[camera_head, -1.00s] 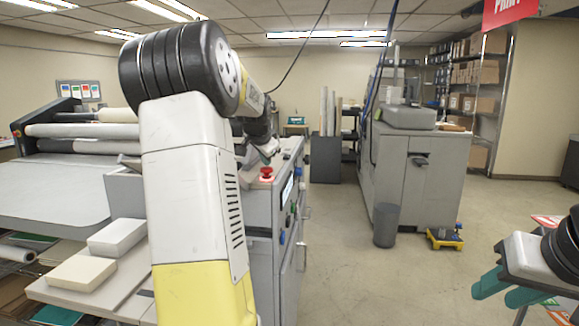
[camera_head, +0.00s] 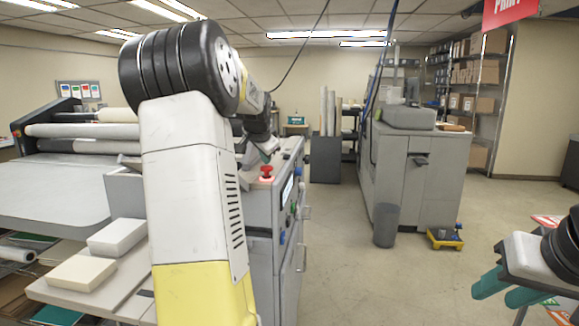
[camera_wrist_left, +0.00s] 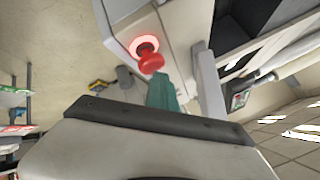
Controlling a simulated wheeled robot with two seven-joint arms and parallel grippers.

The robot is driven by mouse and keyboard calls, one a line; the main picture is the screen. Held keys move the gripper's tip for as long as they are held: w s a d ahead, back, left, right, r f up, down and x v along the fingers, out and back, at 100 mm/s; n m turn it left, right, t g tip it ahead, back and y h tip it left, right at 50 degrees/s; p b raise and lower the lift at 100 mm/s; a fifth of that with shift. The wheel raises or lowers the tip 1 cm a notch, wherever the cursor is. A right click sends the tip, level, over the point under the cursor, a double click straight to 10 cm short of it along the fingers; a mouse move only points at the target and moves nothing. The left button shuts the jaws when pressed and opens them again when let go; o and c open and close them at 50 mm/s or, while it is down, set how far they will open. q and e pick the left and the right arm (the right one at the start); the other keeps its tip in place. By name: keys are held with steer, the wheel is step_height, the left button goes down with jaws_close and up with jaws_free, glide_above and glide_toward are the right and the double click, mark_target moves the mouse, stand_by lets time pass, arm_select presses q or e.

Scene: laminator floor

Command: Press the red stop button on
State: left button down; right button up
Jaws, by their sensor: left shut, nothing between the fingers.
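The red stop button (camera_head: 266,171) stands on top of the grey laminator's control cabinet, right of my raised left arm. In the left wrist view the red button (camera_wrist_left: 150,62) has a glowing red ring around its base. My left gripper (camera_head: 262,152) is just above and behind the button in the head view, partly hidden by my arm. Its green fingers (camera_wrist_left: 163,92) are shut and empty, with tips right beside the button cap; I cannot tell whether they touch it. My right gripper (camera_head: 500,290) is at the lower right, its two green fingers apart and empty, away from the button.
The laminator (camera_head: 60,185) with its rollers fills the left side. Two pale blocks (camera_head: 117,236) lie on its front shelf. A large grey machine (camera_head: 420,170) stands to the right, with a bin (camera_head: 386,225) beside it. The floor between the machines is clear.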

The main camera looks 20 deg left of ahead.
mark_target(265, 167)
arm_select(q)
steer(key=shift+r, duration=2.95)
steer(key=shift+a, duration=0.1)
